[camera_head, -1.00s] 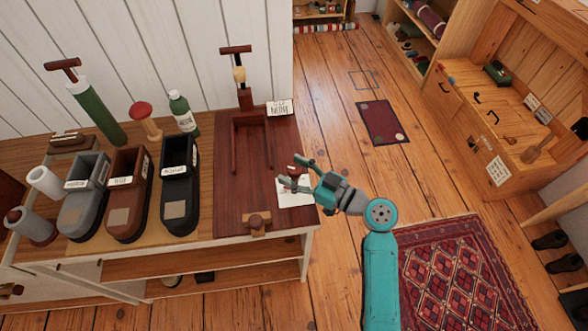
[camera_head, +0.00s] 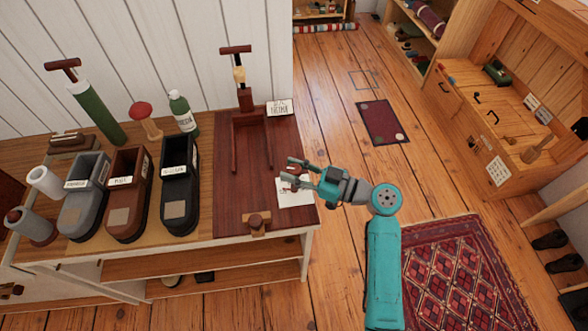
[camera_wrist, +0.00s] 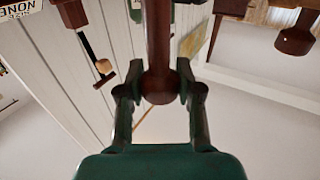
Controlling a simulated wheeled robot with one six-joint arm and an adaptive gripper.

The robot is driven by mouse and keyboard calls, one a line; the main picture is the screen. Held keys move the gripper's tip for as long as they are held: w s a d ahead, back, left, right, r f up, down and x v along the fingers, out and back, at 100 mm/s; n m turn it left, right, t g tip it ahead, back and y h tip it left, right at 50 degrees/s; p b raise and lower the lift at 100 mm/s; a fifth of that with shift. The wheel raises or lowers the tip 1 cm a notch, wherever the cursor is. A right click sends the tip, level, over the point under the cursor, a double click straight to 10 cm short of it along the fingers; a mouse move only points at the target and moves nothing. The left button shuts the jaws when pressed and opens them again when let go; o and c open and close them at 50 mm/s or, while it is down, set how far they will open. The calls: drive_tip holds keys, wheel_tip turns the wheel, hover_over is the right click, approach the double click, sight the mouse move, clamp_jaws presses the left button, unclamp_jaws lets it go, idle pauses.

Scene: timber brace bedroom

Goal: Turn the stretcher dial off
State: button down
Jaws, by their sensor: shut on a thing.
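The stretcher is a dark red-brown board (camera_head: 225,205) on the bench, with a U-shaped frame (camera_head: 236,150) and a T-handled upright (camera_head: 238,70) at its back. My gripper (camera_head: 289,169) is at the board's right side, pointing left, above a white card (camera_head: 295,193). In the wrist view its two fingers (camera_wrist: 160,98) are closed around a dark brown round-ended knob (camera_wrist: 160,85), touching it from both sides. I take this to be the dial. In the head view my fingers mostly hide it, and its setting cannot be read.
A wooden peg (camera_head: 257,223) stands at the board's front edge. Grey (camera_head: 83,200), brown (camera_head: 128,200) and black (camera_head: 180,190) shoe-shaped holders stand left of the board. A green bottle (camera_head: 183,113) is behind them. The floor right of the bench is open, with a patterned rug (camera_head: 465,270).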

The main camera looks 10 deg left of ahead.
drive_tip(key=shift+n+g+y, duration=0.3)
drive_tip(key=shift+n+g, duration=1.4)
drive_tip(key=shift+g, duration=0.9)
drive_tip(key=c, duration=0.7)
unclamp_jaws()
drive_tip(key=shift+c, duration=0.2)
drive_tip(key=d, duration=1.2)
drive_tip(key=shift+w, duration=0.2)
